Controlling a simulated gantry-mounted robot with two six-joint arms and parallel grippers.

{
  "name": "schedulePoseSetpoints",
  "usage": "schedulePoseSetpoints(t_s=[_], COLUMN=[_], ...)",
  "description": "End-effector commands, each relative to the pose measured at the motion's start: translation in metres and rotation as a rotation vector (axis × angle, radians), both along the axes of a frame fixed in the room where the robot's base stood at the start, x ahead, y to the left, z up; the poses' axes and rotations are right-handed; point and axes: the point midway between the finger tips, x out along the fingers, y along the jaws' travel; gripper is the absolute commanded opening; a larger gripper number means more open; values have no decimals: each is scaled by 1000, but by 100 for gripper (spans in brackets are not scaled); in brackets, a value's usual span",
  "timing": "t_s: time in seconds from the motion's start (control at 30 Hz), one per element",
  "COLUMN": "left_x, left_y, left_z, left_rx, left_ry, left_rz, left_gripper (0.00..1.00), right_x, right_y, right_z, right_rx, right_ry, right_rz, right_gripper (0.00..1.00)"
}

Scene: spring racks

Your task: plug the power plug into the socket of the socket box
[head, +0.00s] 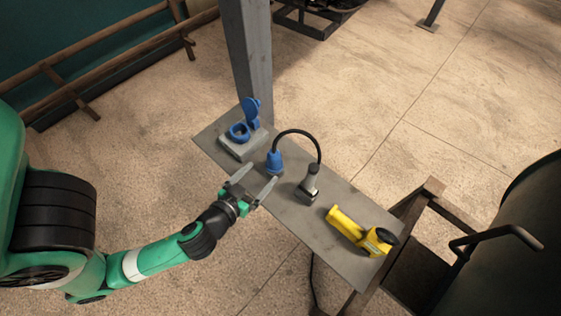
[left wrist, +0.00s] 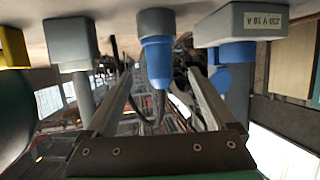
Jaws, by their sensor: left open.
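The grey socket box (head: 243,146) sits on the table to the left of the plug. Its blue socket (head: 239,131) has its lid (head: 250,110) flipped up. The box shows in the left wrist view (left wrist: 238,20) at upper right. My left gripper (head: 263,175) is open and empty, close in front of the plug. My right gripper is out of view.
The cable runs to a grey block (head: 309,184) right of the plug. A yellow tool (head: 348,227) lies at the table's right end. A grey post (head: 248,60) rises behind the socket box. The table (head: 285,215) is bare along its front edge.

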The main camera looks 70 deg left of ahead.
Motion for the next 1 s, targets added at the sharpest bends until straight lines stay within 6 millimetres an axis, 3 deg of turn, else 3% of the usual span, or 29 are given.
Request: schedulePoseSetpoints(t_s=[0.33, 0.57, 0.83, 1.0], left_x=[41, 50, 81, 88], left_y=[31, 37, 59, 65], left_z=[-18, -22, -37, -39], left_rx=[-2, -1, -2, -1], left_ry=[-2, -3, -3, -2], left_rz=[4, 0, 2, 0], left_gripper=[90, 90, 90, 90], right_x=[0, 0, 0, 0], right_y=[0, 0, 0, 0], right_z=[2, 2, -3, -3], right_rx=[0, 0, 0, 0], right_ry=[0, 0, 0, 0], right_rz=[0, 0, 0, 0], right_gripper=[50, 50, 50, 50])
